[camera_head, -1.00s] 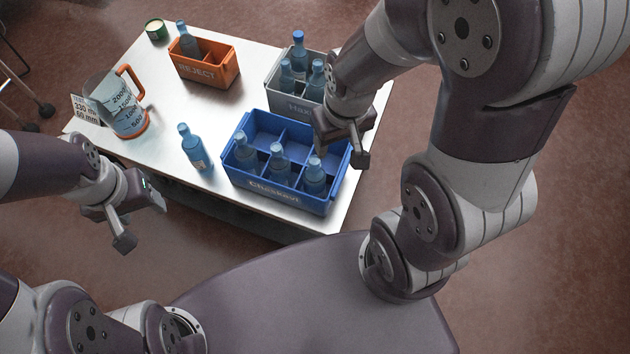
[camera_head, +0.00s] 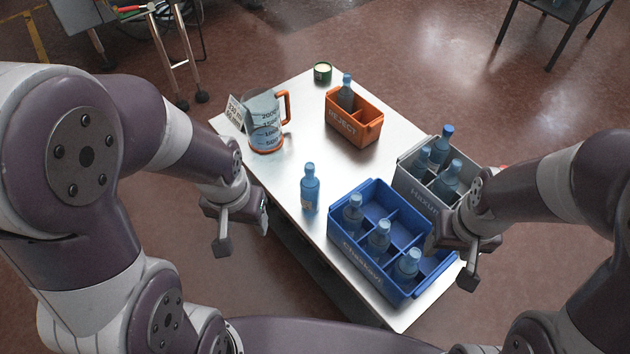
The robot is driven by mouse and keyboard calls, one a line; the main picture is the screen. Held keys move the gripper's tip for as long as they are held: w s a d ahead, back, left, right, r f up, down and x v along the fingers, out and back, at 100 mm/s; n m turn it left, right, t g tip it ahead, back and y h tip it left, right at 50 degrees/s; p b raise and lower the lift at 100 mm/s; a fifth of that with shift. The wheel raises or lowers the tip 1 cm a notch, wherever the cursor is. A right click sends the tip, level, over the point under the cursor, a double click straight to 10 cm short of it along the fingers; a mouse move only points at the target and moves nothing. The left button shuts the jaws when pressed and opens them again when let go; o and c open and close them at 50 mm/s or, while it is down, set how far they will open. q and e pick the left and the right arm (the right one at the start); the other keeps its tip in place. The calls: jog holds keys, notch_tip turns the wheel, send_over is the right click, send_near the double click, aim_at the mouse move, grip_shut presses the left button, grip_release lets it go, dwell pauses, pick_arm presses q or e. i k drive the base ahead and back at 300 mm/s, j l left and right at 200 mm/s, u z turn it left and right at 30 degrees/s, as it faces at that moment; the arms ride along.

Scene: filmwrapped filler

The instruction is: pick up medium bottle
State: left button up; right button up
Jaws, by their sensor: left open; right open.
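A blue bottle (camera_head: 310,189) stands upright and alone on the white table, left of the blue crate (camera_head: 340,243). Three more blue bottles stand in the blue crate, including a front one (camera_head: 407,265). The grey crate (camera_head: 418,184) holds several bottles, one (camera_head: 442,146) taller with a dark blue cap. One bottle (camera_head: 346,93) stands in the orange REJECT box (camera_head: 352,129). My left gripper (camera_head: 241,236) is open and empty, off the table's left edge, left of the lone bottle. My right gripper (camera_head: 460,262) is open beside the right end of the blue crate, covering part of it.
A measuring jug (camera_head: 264,128) with an orange handle and a small sign (camera_head: 236,112) stand at the table's far left. A green tin (camera_head: 322,72) is at the far end. The table middle (camera_head: 310,140) is clear.

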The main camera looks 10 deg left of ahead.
aim_at(310, 184)
jog(key=k+j+z, duration=0.1)
jog(key=j+z, duration=0.3)
jog(key=k+j+z, duration=0.15)
jog(key=z, duration=0.3)
jog(key=k+j+z, duration=0.15)
jog(key=z, duration=0.25)
